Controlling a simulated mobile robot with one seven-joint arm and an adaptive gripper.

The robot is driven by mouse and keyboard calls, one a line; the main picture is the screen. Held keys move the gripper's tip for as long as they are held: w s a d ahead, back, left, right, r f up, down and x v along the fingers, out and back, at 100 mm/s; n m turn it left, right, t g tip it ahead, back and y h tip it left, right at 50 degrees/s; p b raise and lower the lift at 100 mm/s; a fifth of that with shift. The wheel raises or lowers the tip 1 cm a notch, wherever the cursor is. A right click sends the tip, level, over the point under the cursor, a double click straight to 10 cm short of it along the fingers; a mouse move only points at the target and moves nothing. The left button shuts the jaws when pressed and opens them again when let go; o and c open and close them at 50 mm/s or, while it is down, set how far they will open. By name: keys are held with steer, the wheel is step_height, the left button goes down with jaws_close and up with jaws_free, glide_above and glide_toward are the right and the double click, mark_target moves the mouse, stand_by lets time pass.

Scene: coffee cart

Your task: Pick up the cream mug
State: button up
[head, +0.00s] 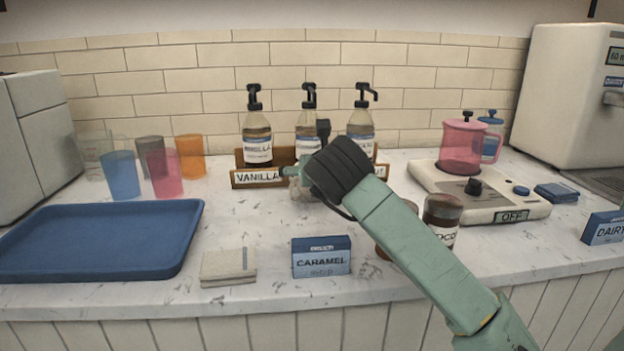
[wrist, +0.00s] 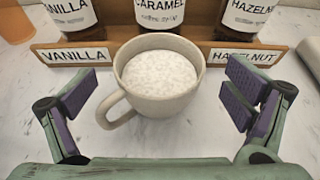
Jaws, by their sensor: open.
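The cream mug (wrist: 158,104) stands upright on the marble counter in the wrist view, with pale froth or liquid (wrist: 159,74) inside. Its handle points to the lower left of that view. My gripper (wrist: 157,96) is open, with one finger on each side of the mug and a gap on both sides. In the head view my gripper is mostly hidden behind my wrist. There the mug is mostly hidden too; only a small pale part (head: 300,190) shows beside my wrist, in front of the syrup rack.
Syrup bottles (head: 257,135) stand in a wooden rack (wrist: 82,57) just behind the mug. A caramel box (head: 321,258), napkins (head: 229,267) and jars (head: 441,218) are nearer the front. A blue tray (head: 100,272) and coloured cups (head: 121,176) are left; a scale-like base (head: 425,180) is right.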

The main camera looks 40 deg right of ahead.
steer(key=shift+x, duration=1.35)
steer(key=shift+r, duration=0.1)
steer(key=shift+c, duration=0.5)
steer(key=c, duration=1.6)
steer(key=shift+r, duration=0.1)
steer(key=shift+a, duration=0.1)
steer(key=shift+s+r, duration=0.1)
steer(key=shift+r, duration=0.15)
step_height(320, 180, up, 11)
steer(key=b, duration=0.2)
steer(key=s+a+b, duration=0.1)
steer(key=s+a, duration=0.2)
steer(key=s, duration=0.2)
steer(key=s+a+b, duration=0.1)
steer(key=s+a, duration=0.3)
steer(key=s, duration=0.2)
steer(key=s+a+b, duration=0.2)
steer(key=s+a, duration=0.1)
steer(key=s, duration=0.2)
steer(key=shift+s+a, duration=0.15)
steer(key=shift+s, duration=0.25)
